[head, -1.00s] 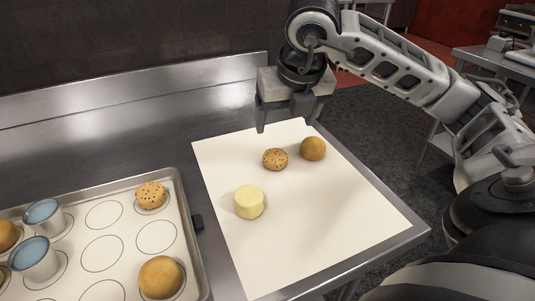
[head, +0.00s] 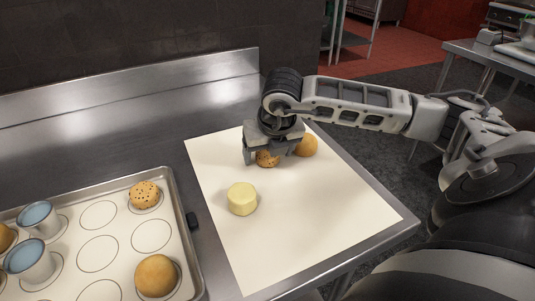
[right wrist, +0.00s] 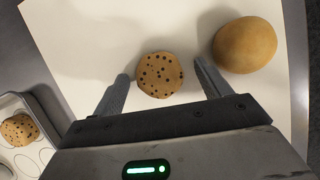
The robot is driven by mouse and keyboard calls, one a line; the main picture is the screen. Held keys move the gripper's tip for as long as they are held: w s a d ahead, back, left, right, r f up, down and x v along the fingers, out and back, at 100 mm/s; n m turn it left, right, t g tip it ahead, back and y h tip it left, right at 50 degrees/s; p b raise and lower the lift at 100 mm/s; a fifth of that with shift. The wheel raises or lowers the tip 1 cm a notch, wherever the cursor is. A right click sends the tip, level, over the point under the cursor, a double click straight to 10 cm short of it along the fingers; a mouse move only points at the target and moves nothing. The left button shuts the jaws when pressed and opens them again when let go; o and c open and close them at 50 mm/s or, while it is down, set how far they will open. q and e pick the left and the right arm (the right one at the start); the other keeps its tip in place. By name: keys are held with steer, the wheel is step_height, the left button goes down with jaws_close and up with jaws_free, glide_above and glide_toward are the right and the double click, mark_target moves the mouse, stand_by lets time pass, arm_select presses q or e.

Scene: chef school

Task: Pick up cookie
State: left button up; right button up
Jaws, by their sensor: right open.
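A round brown cookie with dark chips (head: 267,159) lies on the white sheet, partly hidden behind my right gripper in the head view. In the right wrist view the cookie (right wrist: 160,75) shows whole, between and slightly beyond the fingertips. My right gripper (head: 270,158) is open and empty, pointing down over the cookie; its fingers (right wrist: 163,82) are to either side of it. A second chip cookie (head: 145,194) sits on the baking tray (head: 176,215) at left. My left gripper is not in view.
A plain brown bun (head: 305,145) lies close to the right of the cookie, near the right finger. Blue-topped cups (head: 37,217) and another bun (head: 156,275) are on the tray.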

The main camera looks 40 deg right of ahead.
steer(key=shift+c, duration=0.3)
steer(key=c, duration=1)
steer(key=shift+r, duration=0.1)
